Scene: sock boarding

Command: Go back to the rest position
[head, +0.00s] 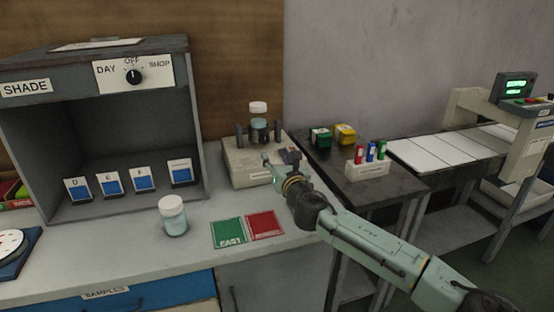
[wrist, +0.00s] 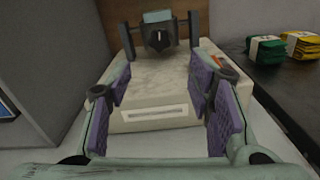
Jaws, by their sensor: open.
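My gripper (head: 277,160) is at the end of my arm, over the bench in front of a beige machine (head: 234,159). In the wrist view my gripper (wrist: 165,105) shows its two purple-padded fingers spread apart, with nothing held between them. The beige machine (wrist: 150,122) lies beyond and between the fingers, with a slot on its front. A dark holder with upright posts stands on top of the machine, and a white-capped jar (head: 258,115) sits above it. My arm hides part of the machine's right side in the head view.
A shade box (head: 100,45) with labelled blue cards stands at left. Sock bundles (head: 345,134) and a white rack (head: 367,169) sit on the dark table at right.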

